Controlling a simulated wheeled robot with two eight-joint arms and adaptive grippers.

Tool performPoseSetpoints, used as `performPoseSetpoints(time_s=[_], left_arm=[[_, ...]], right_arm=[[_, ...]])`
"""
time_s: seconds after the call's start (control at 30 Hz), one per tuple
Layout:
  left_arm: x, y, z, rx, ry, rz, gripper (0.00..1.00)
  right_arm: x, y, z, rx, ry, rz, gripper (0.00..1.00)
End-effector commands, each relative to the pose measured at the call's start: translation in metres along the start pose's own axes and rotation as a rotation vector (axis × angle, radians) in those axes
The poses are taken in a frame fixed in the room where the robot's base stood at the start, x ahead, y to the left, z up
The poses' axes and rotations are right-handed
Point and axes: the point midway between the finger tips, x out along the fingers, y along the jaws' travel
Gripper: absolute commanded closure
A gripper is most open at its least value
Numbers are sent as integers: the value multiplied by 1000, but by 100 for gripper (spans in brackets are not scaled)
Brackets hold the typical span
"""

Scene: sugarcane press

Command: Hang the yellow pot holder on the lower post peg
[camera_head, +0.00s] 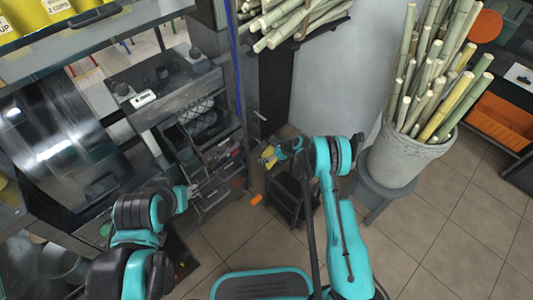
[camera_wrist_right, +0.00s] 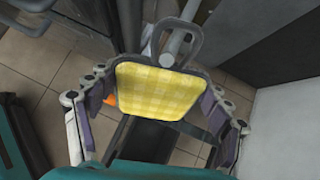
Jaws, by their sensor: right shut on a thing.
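The yellow checked pot holder (camera_wrist_right: 160,91) has a dark rim and a grey hanging loop at its top. My right gripper (camera_wrist_right: 158,108) is shut on it, with a finger at either side. In the head view the pot holder (camera_head: 268,157) shows small, at the tip of my right gripper (camera_head: 276,153), near the dark post beside the machine. In the wrist view a light grey rod (camera_wrist_right: 192,10) shows behind the loop; I cannot tell whether the loop is around it. My left gripper (camera_head: 191,191) is by the machine's front trays, its fingers too small to read.
A dark stool (camera_head: 285,196) stands below the pot holder. An orange piece (camera_head: 256,199) lies low near the machine. A white bucket of cane (camera_head: 403,160) stands at right on a grey stool. Cane (camera_head: 295,22) lies on a rack above. Tiled floor is open at lower right.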

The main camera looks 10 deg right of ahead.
Motion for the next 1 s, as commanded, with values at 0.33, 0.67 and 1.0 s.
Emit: performPoseSetpoints(time_s=[0.33, 0.67, 1.0], left_arm=[[0, 0, 0, 0, 0, 0, 60], [0, 0, 0, 0, 0, 0, 60], [0, 0, 0, 0, 0, 0, 60]], right_arm=[[0, 0, 0, 0, 0, 0, 47], [0, 0, 0, 0, 0, 0, 0], [-25, -1, 0, 3, 0, -2, 0]])
